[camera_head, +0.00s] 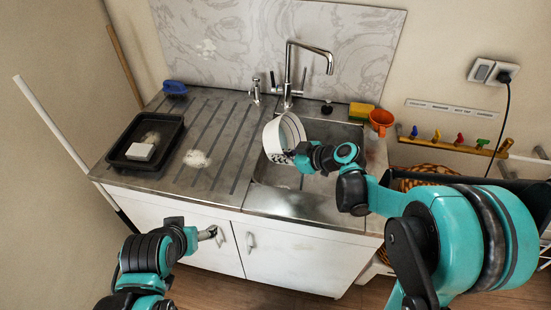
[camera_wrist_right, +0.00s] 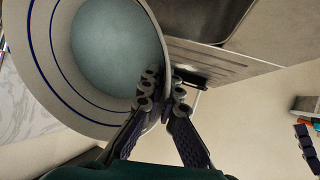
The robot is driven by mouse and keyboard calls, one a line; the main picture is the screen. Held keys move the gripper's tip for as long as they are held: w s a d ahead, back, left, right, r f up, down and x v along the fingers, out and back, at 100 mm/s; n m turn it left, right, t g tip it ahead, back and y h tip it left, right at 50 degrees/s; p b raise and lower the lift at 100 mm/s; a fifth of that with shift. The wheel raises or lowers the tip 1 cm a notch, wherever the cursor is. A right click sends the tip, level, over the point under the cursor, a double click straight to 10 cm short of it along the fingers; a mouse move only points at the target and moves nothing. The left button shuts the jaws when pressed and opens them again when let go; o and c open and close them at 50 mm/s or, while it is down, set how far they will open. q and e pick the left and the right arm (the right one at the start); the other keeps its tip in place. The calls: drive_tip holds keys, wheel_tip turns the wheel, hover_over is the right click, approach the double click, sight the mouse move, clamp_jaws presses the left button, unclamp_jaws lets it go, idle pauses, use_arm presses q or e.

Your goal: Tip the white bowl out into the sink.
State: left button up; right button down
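In the right wrist view the bowl (camera_wrist_right: 35,75) shows blue rings and a smooth grey-blue inner face; I see no loose contents there. My right gripper (camera_head: 292,154) is shut on its rim, with one finger on each side of the wall in the wrist view (camera_wrist_right: 163,95). My left gripper (camera_head: 205,235) is low in front of the cabinet doors, away from the bowl; its fingers are too small to read. The bowl and right arm hide part of the basin.
The tap (camera_head: 300,72) rises behind the bowl. A yellow sponge (camera_head: 360,110) and an orange cup (camera_head: 381,121) stand on the right rim. A black tray (camera_head: 120,158) with a white block (camera_head: 140,152) sits on the ribbed drainboard (camera_head: 218,135), left. A blue brush (camera_head: 174,87) lies behind.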

drive_tip(key=shift+s+d+r+m+t+y+b, duration=0.15)
drive_tip(key=shift+d+r+t+y+b, duration=0.2)
drive_tip(key=shift+y+b, duration=0.3)
drive_tip(key=shift+s+d+r+m+t+y+b, duration=0.15)
drive_tip(key=shift+d+r+t+y+b, duration=0.25)
drive_tip(key=shift+b, duration=0.4)
drive_tip(key=shift+d+y, duration=0.25)
drive_tip(key=shift+d, duration=0.05)
drive_tip(key=shift+s+d+r+t+y, duration=0.2)
drive_tip(key=shift+d+y, duration=0.05)
drive_tip(key=shift+d, duration=0.2)
drive_tip(key=shift+s+d+r+t+y, duration=0.15)
drive_tip(key=shift+s+d+r+y, duration=0.1)
drive_tip(key=shift+d, duration=0.15)
drive_tip(key=shift+s+d+r+m+t+y, duration=1.7)
drive_tip(key=shift+d+r+m+t+y, duration=1.3)
drive_tip(key=shift+d+r+t, duration=2.35)
drive_tip(key=w+a+f+n+g+h+p, duration=0.1)
drive_tip(key=w+a+f+n+g+h, duration=0.1)
drive_tip(key=a+f+n+g, duration=0.2)
drive_tip(key=shift+a+f+g, duration=1.45)
drive_tip(key=shift+a+g, duration=0.25)
drive_tip(key=shift+g, duration=0.25)
